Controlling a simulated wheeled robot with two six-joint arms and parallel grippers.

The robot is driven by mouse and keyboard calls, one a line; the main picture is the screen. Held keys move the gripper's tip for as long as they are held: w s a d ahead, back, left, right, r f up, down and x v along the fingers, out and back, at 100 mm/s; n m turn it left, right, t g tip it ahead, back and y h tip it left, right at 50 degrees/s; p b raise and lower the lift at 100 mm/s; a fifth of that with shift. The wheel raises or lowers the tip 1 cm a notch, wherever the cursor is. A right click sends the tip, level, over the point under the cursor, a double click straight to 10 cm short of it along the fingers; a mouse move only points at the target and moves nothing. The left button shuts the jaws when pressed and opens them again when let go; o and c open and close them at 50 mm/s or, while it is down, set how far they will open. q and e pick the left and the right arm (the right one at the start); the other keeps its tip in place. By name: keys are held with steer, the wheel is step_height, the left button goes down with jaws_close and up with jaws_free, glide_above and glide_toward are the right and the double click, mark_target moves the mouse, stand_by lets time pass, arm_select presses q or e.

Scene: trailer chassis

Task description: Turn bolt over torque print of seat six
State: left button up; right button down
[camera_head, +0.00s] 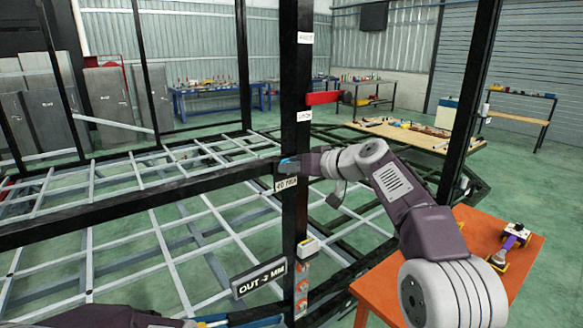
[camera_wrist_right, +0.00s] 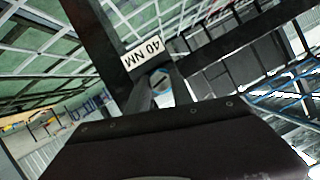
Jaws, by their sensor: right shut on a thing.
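My right gripper (camera_head: 285,166) is at the black upright post (camera_head: 303,60), just above a white print reading "40 NM" (camera_head: 286,184). In the right wrist view the print (camera_wrist_right: 147,52) sits on dark steel beside the fingers (camera_wrist_right: 162,88). The fingers are shut on a small bolt (camera_wrist_right: 161,84), of which only a little shows between them. Which seat this is cannot be read.
A red piece (camera_head: 323,98) sticks out higher up. An orange table (camera_head: 470,285) with a tool (camera_head: 513,238) stands right. Chassis beams (camera_head: 110,203) run left.

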steer(key=shift+d+f+m+g+y+b, duration=0.15)
steer(key=shift+m+y+b, duration=0.6)
steer(key=shift+m, duration=1)
steer(key=shift+a+f+m+g+y+b, duration=0.1)
steer(key=shift+f+m+g+y+b, duration=0.2)
steer(key=shift+m+y, duration=1.15)
steer(key=shift+d+f+m+g+y+b, duration=0.15)
steer(key=shift+m+y+b, duration=0.45)
steer(key=shift+m, duration=1.5)
steer(key=shift+a+m, duration=0.1)
steer(key=shift+m, duration=0.2)
steer(key=c, duration=1.1)
jaws_free()
steer(key=shift+d+r+t, duration=0.25)
steer(key=shift+t, duration=0.15)
